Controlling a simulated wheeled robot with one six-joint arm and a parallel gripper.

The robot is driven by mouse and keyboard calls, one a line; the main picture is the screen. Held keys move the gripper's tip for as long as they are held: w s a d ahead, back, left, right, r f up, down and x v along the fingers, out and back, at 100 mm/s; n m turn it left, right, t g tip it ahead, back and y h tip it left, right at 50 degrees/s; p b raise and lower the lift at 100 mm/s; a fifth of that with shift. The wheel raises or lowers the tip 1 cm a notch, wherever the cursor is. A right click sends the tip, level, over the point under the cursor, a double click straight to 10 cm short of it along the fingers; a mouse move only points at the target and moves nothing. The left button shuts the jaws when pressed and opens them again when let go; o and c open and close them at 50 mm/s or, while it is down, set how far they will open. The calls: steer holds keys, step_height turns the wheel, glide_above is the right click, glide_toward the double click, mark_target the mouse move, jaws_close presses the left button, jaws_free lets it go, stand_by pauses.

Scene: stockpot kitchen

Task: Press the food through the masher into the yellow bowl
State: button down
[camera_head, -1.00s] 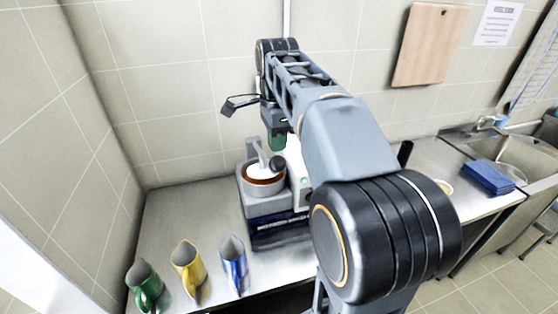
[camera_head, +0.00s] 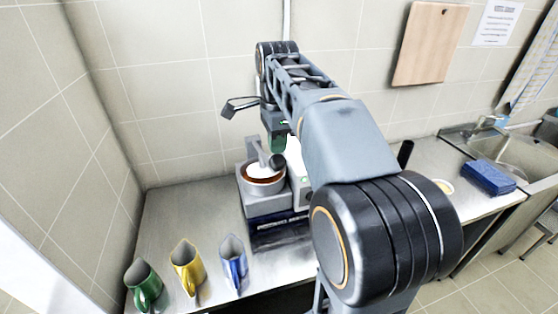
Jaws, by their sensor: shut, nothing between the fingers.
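A grey masher-like device (camera_head: 247,177) stands on the counter against the back wall. Its round top holds something orange-brown and white (camera_head: 262,173), with a grey upright handle (camera_head: 253,152) and a dark knob rising from it. My gripper (camera_head: 278,145), with green fingers, points down just above and behind the knob. It is shut and looks empty; whether it touches the knob I cannot tell. My arm hides the right side of the device. No yellow bowl shows; the only yellow thing is a jug (camera_head: 187,262) at the counter's front left.
A green jug (camera_head: 144,283) and a blue jug (camera_head: 234,262) flank the yellow one along the front edge. The counter (camera_head: 185,215) behind them is bare. Dark blue stacked items (camera_head: 489,176) lie by the sink (camera_head: 515,150) at the right.

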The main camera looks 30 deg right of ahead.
mark_target(277, 155)
steer(key=shift+f+b, duration=1.7)
steer(key=shift+f, duration=0.75)
steer(key=shift+f+b, duration=1.45)
steer(key=shift+f, duration=1)
stand_by(3.1)
